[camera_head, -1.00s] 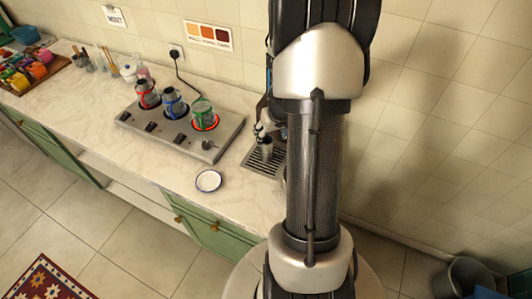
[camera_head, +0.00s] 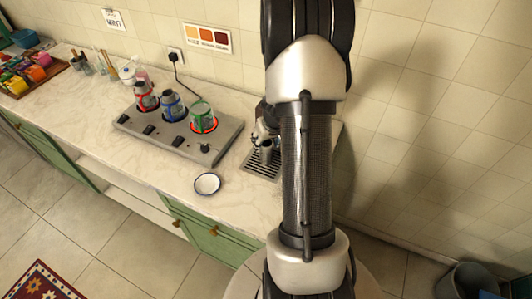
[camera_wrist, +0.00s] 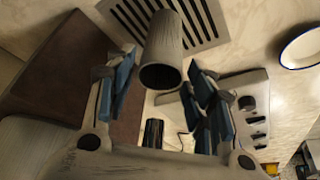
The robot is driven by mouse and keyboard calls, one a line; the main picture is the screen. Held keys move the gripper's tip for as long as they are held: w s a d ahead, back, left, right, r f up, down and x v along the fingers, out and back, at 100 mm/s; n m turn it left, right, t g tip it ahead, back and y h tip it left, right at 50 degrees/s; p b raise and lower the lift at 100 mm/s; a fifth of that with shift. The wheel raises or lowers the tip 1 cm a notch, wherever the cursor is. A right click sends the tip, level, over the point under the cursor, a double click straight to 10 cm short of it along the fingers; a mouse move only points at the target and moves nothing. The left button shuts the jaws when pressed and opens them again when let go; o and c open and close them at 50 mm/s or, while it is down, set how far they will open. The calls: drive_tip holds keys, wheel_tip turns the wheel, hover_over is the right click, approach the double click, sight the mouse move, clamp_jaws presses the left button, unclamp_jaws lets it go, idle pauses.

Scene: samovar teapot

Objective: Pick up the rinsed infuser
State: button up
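A grey metal cylinder, which looks like the infuser (camera_wrist: 165,48), stands on a slotted metal tray (camera_wrist: 208,22) in the wrist view, with its dark open end toward the camera. It also shows small on the tray in the head view (camera_head: 266,152). My gripper (camera_wrist: 161,66) is open, with one blue-padded finger on each side of the cylinder's upper part. Small gaps seem to show between the pads and the cylinder. In the head view my arm hides much of the area right of the tray, and the gripper is too small there for its fingers to be clear.
A white blue-rimmed dish (camera_head: 207,184) lies on the counter left of the tray. A grey hotplate unit (camera_head: 208,150) with several pots stands farther left. Bare marble counter (camera_head: 130,172) lies in front of the hotplates. A tiled wall (camera_head: 420,90) is behind.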

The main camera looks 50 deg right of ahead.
drive_tip(key=c, duration=1)
drive_tip(key=shift+r, duration=0.2)
